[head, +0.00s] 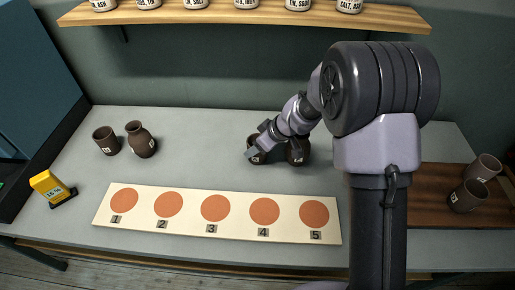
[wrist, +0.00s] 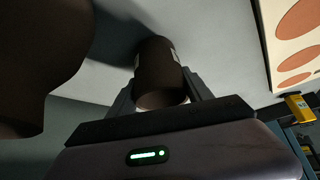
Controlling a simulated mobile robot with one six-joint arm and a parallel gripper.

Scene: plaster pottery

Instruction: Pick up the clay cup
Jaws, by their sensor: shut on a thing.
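A dark brown clay cup (wrist: 157,68) with a pale label stands between the two fingers of my gripper (wrist: 160,80) in the wrist view. The fingers are shut on its sides. In the head view my gripper (head: 259,147) is at the middle back of the table and partly covers this cup (head: 257,159). I cannot tell whether the cup touches the table. A second dark brown pot (head: 297,152) stands just right of it, and a large dark pot shape (wrist: 35,65) fills the left of the wrist view.
Another cup (head: 105,140) and a narrow-necked vase (head: 141,139) stand at the left. A cream board (head: 189,223) with numbered orange discs lies in front. Two cups stand on a wooden board (head: 430,207) at the right. A yellow device (head: 50,187) sits front left. A shelf (head: 220,14) with jars hangs above.

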